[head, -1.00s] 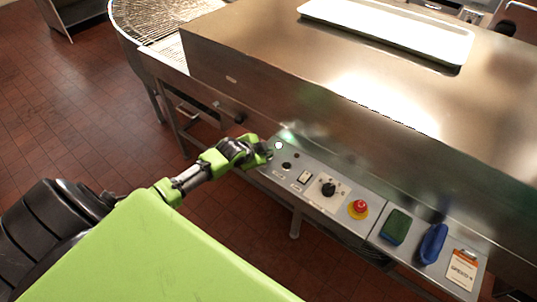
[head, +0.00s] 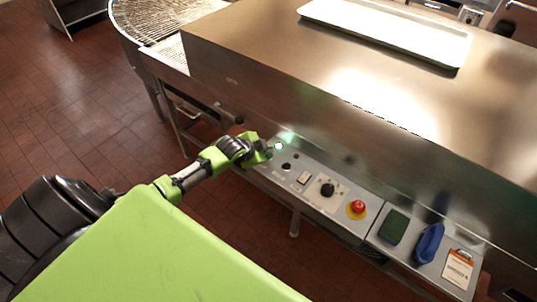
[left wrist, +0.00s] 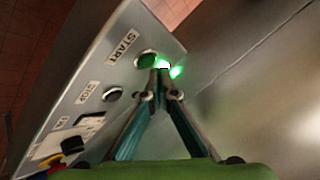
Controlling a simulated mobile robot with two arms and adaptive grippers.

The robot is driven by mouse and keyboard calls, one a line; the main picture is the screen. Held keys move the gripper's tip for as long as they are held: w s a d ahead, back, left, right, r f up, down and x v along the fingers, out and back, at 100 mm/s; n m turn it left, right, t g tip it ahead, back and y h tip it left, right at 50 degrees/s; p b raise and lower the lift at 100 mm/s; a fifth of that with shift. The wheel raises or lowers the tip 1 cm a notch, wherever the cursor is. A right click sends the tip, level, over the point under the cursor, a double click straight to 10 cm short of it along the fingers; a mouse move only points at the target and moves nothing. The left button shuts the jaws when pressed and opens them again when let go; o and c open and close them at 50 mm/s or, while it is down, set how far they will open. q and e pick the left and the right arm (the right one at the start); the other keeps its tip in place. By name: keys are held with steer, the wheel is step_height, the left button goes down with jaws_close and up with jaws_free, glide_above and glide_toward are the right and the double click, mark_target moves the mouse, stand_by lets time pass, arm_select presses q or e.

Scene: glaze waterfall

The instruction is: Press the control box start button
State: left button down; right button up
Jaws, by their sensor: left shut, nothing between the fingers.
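The control box (head: 315,190) is a grey sloped panel along the front of the steel machine. In the left wrist view its START label (left wrist: 122,46) stands beside a green button (left wrist: 146,59) with a metal rim. A bright green light glows right beside that button. A dark STOP button (left wrist: 112,94) sits nearer. My left gripper (left wrist: 161,72) is shut and empty, its fingertips at the edge of the start button; I cannot tell whether they touch it. In the head view my left gripper (head: 268,151) is at the panel's far left end. My right gripper is not in view.
The panel also carries a black knob (head: 327,190), a red emergency button (head: 357,207), a green sponge (head: 394,227), a blue-handled item (head: 430,242) and an orange-and-white card (head: 458,268). The steel hood (head: 300,70) rises behind. A white tray (head: 390,30) lies on top.

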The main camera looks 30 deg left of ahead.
mark_target(268, 157)
arm_select(q)
steer(key=shift+r+p, duration=2.5)
steer(key=shift+r, duration=0.1)
steer(key=shift+f, duration=0.1)
